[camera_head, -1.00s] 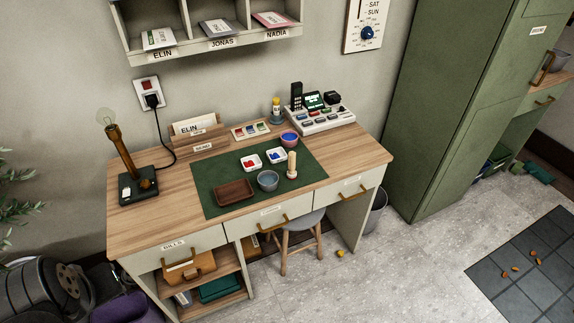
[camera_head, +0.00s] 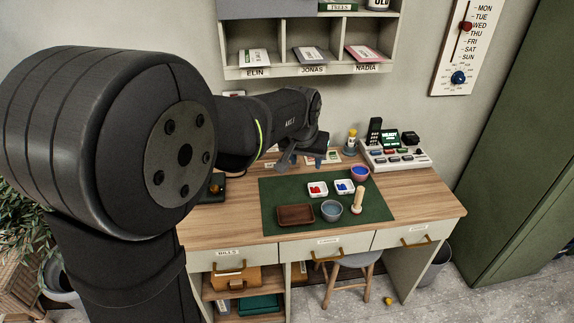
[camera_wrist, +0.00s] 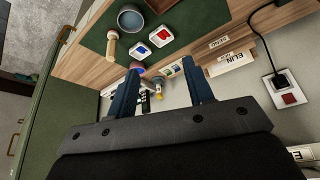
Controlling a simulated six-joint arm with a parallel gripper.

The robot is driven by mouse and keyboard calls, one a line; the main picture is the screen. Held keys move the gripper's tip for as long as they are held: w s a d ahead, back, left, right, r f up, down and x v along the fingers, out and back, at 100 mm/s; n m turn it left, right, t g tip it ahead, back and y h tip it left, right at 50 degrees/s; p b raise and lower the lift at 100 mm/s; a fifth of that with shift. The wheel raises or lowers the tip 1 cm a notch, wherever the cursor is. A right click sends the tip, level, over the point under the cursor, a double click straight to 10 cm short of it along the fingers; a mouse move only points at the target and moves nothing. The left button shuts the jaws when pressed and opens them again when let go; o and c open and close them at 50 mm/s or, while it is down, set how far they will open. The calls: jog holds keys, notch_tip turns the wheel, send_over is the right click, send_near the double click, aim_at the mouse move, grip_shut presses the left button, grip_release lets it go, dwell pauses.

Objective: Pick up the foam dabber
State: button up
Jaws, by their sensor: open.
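The foam dabber (camera_head: 357,199) looks like a pale wooden peg with a wider base, standing upright on the green mat (camera_head: 285,228) right beside the grey-blue bowl (camera_head: 331,211). In the wrist view the dabber (camera_wrist: 111,46) lies up and left of the fingers. My gripper (camera_head: 308,160) is open and empty, held in the air over the back of the desk, left of and behind the dabber. In the wrist view the two blue fingers (camera_wrist: 160,67) are wide apart with nothing gripped between them.
White dishes of red (camera_head: 317,189) and blue paint (camera_head: 344,187) and a brown tray (camera_head: 296,215) share the mat. The cubby shelf (camera_head: 308,72) hangs above.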

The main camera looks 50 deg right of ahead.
jog(key=m, duration=0.2)
send_near(360, 194)
jog(key=shift+g, duration=0.5)
jog(key=x, duration=0.3)
jog(key=w+x, duration=0.1)
jog(key=x, duration=0.2)
jog(key=shift+w+d+r, duration=0.1)
jog(key=shift+d, duration=0.1)
jog(key=shift+d+x, duration=0.1)
jog(key=shift+x, duration=1.45)
jog(key=shift+d+x, duration=0.15)
jog(key=shift+x, duration=1.4)
jog(key=shift+r, duration=0.1)
grip_shut()
